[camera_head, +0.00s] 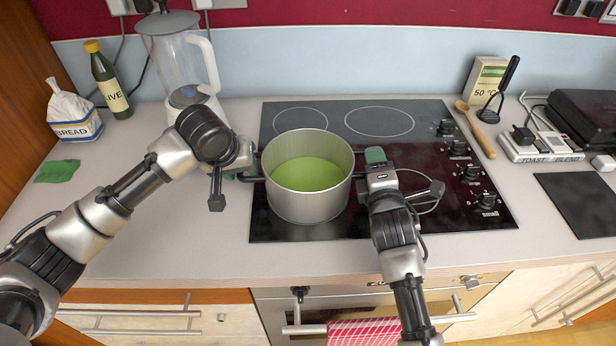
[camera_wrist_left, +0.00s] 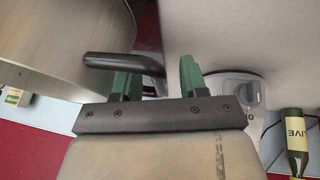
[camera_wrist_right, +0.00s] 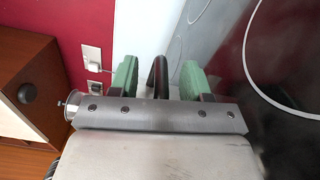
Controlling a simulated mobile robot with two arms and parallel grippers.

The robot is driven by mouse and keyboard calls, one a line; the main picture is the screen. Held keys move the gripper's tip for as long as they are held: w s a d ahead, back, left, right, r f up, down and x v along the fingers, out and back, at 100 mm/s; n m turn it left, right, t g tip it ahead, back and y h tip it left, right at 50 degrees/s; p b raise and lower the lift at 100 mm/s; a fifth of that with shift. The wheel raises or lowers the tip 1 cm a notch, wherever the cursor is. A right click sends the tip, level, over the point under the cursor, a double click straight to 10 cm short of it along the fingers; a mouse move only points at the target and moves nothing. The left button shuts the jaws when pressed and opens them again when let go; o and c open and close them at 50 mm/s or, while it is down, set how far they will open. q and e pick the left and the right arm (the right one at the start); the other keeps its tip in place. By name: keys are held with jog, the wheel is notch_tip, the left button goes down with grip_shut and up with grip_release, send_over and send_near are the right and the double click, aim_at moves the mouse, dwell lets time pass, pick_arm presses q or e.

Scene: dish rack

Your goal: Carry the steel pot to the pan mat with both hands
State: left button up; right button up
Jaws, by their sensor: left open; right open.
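The steel pot (camera_head: 310,206), with green contents, stands upright on the left part of the hob. My left gripper (camera_head: 250,166) is open at the pot's left side. In the left wrist view, the pot's dark handle (camera_wrist_left: 108,61) reaches to the open jaws (camera_wrist_left: 160,82). My right gripper (camera_head: 371,163) is open at the pot's right side. In the right wrist view, a dark handle (camera_wrist_right: 158,75) stands between the two green fingers, with gaps on both sides. A flat black mat, apparently the pan mat (camera_head: 583,205), lies on the counter at the far right.
The hob (camera_head: 400,215) has knobs (camera_head: 486,201) along its right side. A blender (camera_head: 180,60) stands behind my left arm.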

pick_arm(q)
grip_shut()
pick_arm(e)
jog(key=c, duration=0.9)
jog(key=shift+f, duration=0.15)
dwell(0.4)
pick_arm(q)
jog(key=shift+w+r, duration=0.1)
jog(key=shift+r, duration=0.2)
pick_arm(e)
jog(key=shift+r, duration=0.3)
